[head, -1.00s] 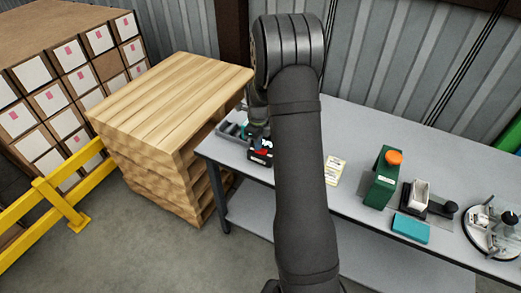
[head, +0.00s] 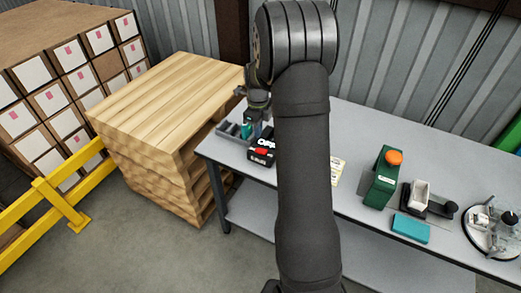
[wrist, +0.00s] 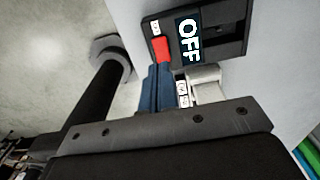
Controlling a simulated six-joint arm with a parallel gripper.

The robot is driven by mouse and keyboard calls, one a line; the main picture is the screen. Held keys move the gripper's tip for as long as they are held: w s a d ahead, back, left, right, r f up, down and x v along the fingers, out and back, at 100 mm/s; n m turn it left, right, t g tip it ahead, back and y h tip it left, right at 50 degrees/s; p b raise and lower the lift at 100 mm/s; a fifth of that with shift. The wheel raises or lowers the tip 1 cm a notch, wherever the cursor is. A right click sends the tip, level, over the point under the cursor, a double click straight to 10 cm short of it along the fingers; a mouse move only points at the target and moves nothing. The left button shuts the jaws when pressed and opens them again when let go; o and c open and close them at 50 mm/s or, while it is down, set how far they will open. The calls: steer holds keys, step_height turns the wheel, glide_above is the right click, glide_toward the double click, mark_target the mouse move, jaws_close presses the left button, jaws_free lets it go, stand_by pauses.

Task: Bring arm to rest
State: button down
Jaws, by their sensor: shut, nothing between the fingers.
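My gripper (head: 258,118) hangs at the back left of the grey workbench (head: 300,205), just above and behind a black switch box (head: 262,157). The box has a red switch and a white "OFF" label; it also shows at the top of the wrist view (wrist: 225,40). My gripper is shut with nothing held, and its fingers (wrist: 178,85) point toward the box in the wrist view. They look apart from the box, but the gap is hard to judge. My arm hides the middle of the bench.
A grey tray (head: 231,140) lies left of the box. Stacked pallets (head: 165,130) and a yellow rail (head: 50,200) stand left.

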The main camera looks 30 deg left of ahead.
mark_target(258, 149)
step_height(258, 149, down, 7)
steer(key=shift+f, duration=0.1)
stand_by(0.6)
steer(key=shift+r, duration=4.15)
steer(key=w+d, duration=0.1)
steer(key=w, duration=0.2)
steer(key=w+d+f, duration=0.1)
steer(key=w+d, duration=0.1)
steer(key=w, duration=0.2)
steer(key=w+d+f, duration=0.1)
steer(key=w, duration=0.2)
steer(key=shift+w+d+f, duration=0.15)
steer(key=shift+w+d, duration=0.25)
steer(key=shift+d+r, duration=0.25)
steer(key=shift+d, duration=0.15)
